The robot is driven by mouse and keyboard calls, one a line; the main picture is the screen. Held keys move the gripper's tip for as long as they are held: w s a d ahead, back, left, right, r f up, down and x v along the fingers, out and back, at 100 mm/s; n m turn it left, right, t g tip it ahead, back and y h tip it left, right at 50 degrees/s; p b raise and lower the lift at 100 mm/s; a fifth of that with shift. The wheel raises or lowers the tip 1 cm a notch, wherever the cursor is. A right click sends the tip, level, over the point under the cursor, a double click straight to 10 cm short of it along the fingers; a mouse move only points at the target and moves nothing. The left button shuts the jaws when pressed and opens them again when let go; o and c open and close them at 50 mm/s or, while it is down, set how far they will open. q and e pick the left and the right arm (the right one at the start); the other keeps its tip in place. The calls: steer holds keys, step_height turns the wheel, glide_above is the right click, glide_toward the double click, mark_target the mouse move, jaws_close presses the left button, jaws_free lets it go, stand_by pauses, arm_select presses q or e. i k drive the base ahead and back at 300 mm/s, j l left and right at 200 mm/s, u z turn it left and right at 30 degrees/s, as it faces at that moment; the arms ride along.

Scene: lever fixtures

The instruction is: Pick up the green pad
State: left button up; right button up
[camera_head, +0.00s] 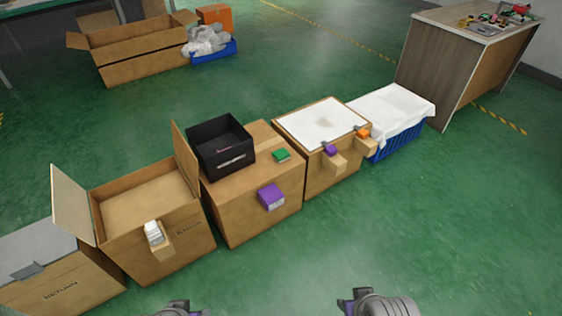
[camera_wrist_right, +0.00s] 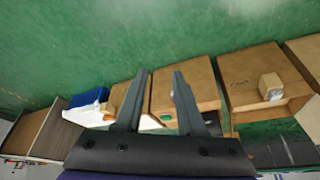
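The green pad (camera_head: 281,155) is a small flat block lying on top of a closed cardboard box (camera_head: 237,201), just right of a black open bin. In the right wrist view the green pad (camera_wrist_right: 167,117) shows far off, low between my two fingers. My right gripper (camera_wrist_right: 160,72) is open and empty, its dark fingers apart, well away from the pad. In the head view only parts of my two arms show at the bottom edge. The fingers of both grippers are hidden there, so my left gripper's state does not show.
The black bin (camera_head: 219,147) stands on the same box. A purple block (camera_head: 271,197) is on that box's front. An open carton (camera_head: 152,225) is to the left. A white-topped box (camera_head: 322,121) and a blue crate (camera_head: 396,137) are to the right. The near green floor is clear.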

mark_target(280, 156)
steer(key=i+u, duration=0.3)
steer(key=i, duration=0.25)
steer(key=i+l+u, duration=0.1)
steer(key=i+u, duration=0.15)
steer(key=i, duration=0.25)
steer(key=i+l+u, duration=0.3)
steer(key=i, duration=0.25)
steer(key=j, duration=0.1)
